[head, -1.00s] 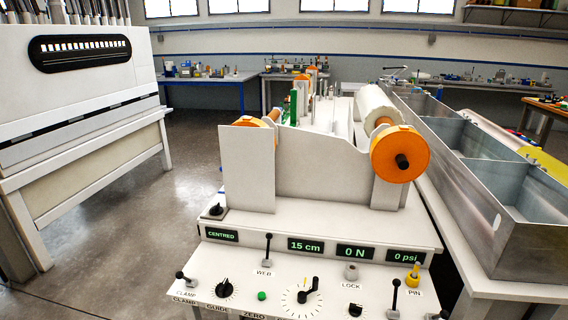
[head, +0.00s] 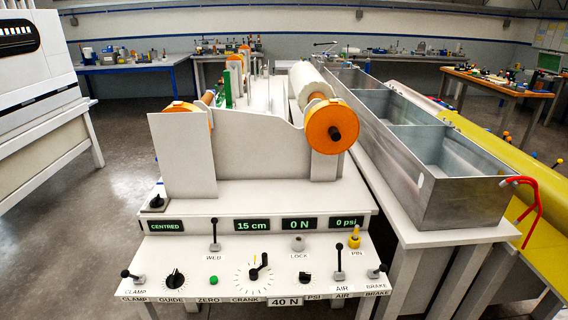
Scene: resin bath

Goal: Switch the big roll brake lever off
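The brake lever (head: 378,271) is a short black-knobbed lever at the right end of the white control panel (head: 330,255), above the printed word BRAKE. Its knob leans up and to the right. The big white roll (head: 305,82) lies behind an orange disc (head: 332,127) with a dark hub. Neither of my grippers shows in the head view.
An upright air lever (head: 339,262) stands just left of the brake lever. A yellow pin (head: 354,238), crank (head: 259,268), web lever (head: 215,236) and clamp lever (head: 132,276) share the panel. A metal trough (head: 455,190) with a red hose (head: 530,205) is at right.

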